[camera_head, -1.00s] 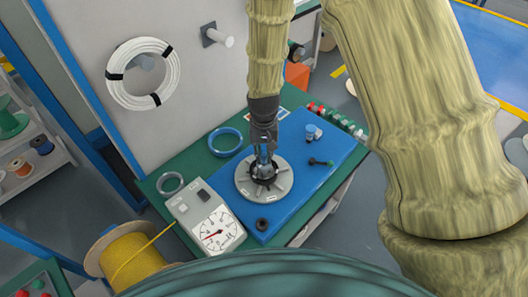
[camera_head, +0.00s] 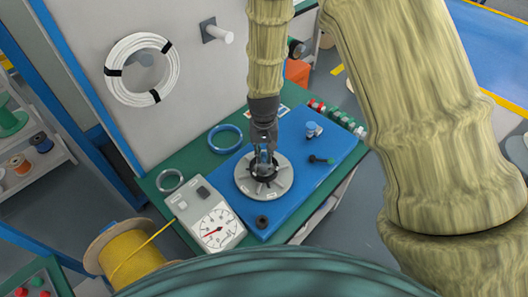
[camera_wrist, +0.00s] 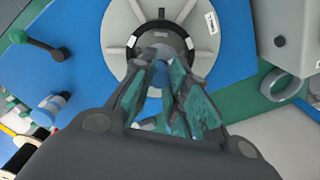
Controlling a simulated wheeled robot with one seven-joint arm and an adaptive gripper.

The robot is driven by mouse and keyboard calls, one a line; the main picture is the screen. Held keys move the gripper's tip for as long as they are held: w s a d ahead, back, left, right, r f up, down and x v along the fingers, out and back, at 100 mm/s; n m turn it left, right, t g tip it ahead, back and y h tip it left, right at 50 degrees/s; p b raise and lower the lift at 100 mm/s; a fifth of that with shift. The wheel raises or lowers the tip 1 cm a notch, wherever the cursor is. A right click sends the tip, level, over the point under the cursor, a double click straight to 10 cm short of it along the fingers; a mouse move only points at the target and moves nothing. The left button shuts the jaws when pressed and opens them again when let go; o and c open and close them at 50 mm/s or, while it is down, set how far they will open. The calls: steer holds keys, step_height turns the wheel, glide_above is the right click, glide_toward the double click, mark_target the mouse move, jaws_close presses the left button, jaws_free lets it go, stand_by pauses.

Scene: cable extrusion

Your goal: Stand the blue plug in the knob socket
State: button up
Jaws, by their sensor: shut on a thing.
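My gripper (camera_head: 264,158) points down over the middle of the round grey plate (camera_head: 244,184) on the blue mat. It is shut on the blue plug (camera_wrist: 161,76), which shows between the fingers in the wrist view. The plug's lower end is at the black ring (camera_wrist: 180,36) in the plate's middle, which looks like the knob socket. The fingers (camera_wrist: 160,92) hide much of the plug, and I cannot tell how deep it sits.
The gauge box (camera_head: 216,228) stands left of the plate. A blue-and-white part (camera_head: 313,129), a dark lever piece (camera_head: 321,160) and a small black ring (camera_head: 262,222) lie on the blue mat (camera_head: 300,188). A blue hoop (camera_head: 225,139) lies behind left.

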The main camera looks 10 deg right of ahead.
mark_target(264, 154)
steer(key=shift+f, duration=0.35)
stand_by(0.3)
steer(key=o, duration=0.9)
steer(key=shift+r+p, duration=2.85)
steer(key=shift+r, duration=1.2)
steer(key=shift+s+f, duration=0.1)
